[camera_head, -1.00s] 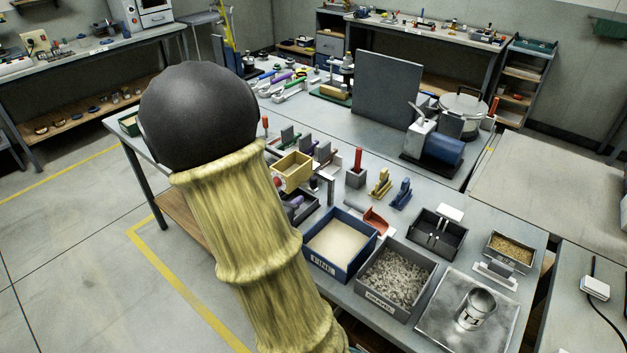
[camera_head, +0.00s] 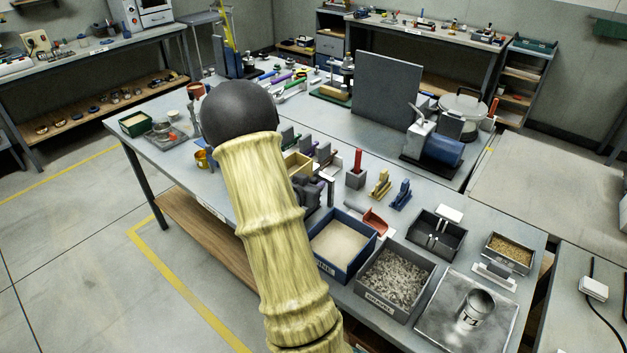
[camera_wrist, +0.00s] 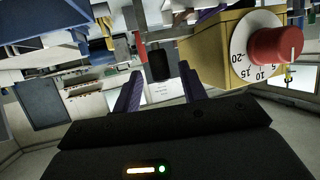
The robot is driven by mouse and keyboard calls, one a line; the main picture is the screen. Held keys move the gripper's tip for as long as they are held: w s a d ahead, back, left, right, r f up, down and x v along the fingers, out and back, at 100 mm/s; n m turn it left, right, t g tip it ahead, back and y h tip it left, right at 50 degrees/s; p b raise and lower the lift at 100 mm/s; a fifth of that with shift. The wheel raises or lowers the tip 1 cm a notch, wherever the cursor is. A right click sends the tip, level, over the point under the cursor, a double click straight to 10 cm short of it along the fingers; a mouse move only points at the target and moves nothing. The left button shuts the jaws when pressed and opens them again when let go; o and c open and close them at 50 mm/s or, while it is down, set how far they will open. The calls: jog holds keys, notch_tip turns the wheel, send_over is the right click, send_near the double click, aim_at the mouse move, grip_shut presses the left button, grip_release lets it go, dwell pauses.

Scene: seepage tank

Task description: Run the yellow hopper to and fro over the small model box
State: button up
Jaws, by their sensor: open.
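The yellow hopper (camera_head: 297,162) stands on the bench, partly hidden behind my arm in the head view. In the wrist view, which is upside down, the hopper (camera_wrist: 205,52) is close at the upper right, with a white numbered dial and a red knob (camera_wrist: 277,47). My gripper (camera_wrist: 160,72) is open, its two purple fingers apart with nothing held between them. The hopper is to the right of the fingers, and I see no grip on it. I cannot make out the small model box for certain; my arm covers the area near the hopper.
A blue sand bin (camera_head: 343,240) and a grey gravel bin (camera_head: 396,280) stand in front. A red scoop (camera_head: 375,222), a red-handled block (camera_head: 356,172) and yellow and blue stands are close right.

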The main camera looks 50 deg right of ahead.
jog(key=shift+x, duration=1.25)
